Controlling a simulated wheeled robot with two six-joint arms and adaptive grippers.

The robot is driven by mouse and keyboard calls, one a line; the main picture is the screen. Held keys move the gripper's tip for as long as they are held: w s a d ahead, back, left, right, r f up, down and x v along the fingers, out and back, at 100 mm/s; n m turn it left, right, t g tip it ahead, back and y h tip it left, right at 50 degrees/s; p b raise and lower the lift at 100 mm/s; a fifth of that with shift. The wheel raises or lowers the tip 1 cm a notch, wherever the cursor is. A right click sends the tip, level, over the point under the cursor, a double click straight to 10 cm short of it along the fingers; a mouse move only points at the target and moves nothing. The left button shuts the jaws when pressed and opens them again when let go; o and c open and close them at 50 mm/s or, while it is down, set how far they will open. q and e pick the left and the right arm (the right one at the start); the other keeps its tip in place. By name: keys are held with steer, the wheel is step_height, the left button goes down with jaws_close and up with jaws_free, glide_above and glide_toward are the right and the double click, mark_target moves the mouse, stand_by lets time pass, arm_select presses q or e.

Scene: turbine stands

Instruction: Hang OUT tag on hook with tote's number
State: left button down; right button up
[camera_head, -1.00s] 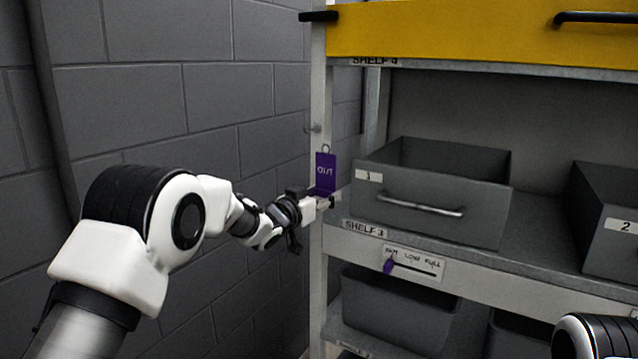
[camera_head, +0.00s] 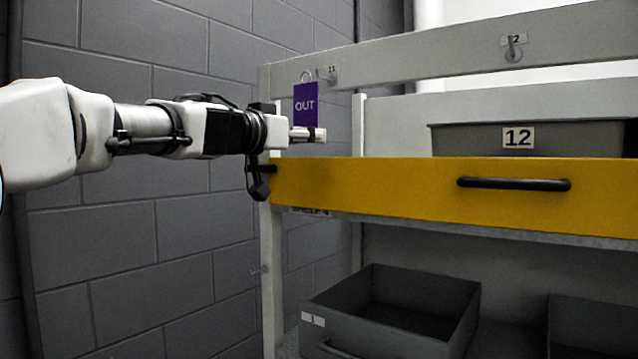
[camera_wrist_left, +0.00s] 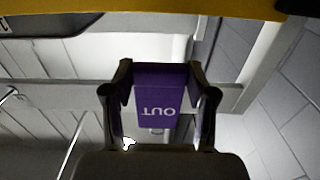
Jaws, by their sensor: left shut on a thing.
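My left gripper (camera_head: 308,134) is shut on the purple OUT tag (camera_head: 306,104) and holds it upright, with its ring at the top. In the left wrist view the tag (camera_wrist_left: 158,98) sits between the two fingers. A hook labelled 11 (camera_head: 331,76) is on the upper rail, just right of the tag's ring and apart from it in the picture. A second hook (camera_head: 513,48) on the same rail has a label partly covered by the hook, with a 2 showing. A grey tote labelled 12 (camera_head: 472,138) stands behind the yellow front. My right gripper is not in view.
The yellow drawer front (camera_head: 400,190) with a black handle (camera_head: 514,184) spans the shelf below the rail (camera_head: 420,57). A grey bin labelled 1 (camera_head: 385,325) is on the shelf below. A block wall (camera_head: 150,220) stands on the left.

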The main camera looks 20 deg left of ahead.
arm_select(q)
steer(key=x, duration=0.5)
steer(key=shift+a+r, duration=0.15)
steer(key=shift+r, duration=0.2)
stand_by(0.5)
steer(key=shift+a, duration=0.15)
steer(key=shift+w, duration=0.3)
stand_by(0.6)
steer(key=shift+c, duration=0.5)
jaws_free()
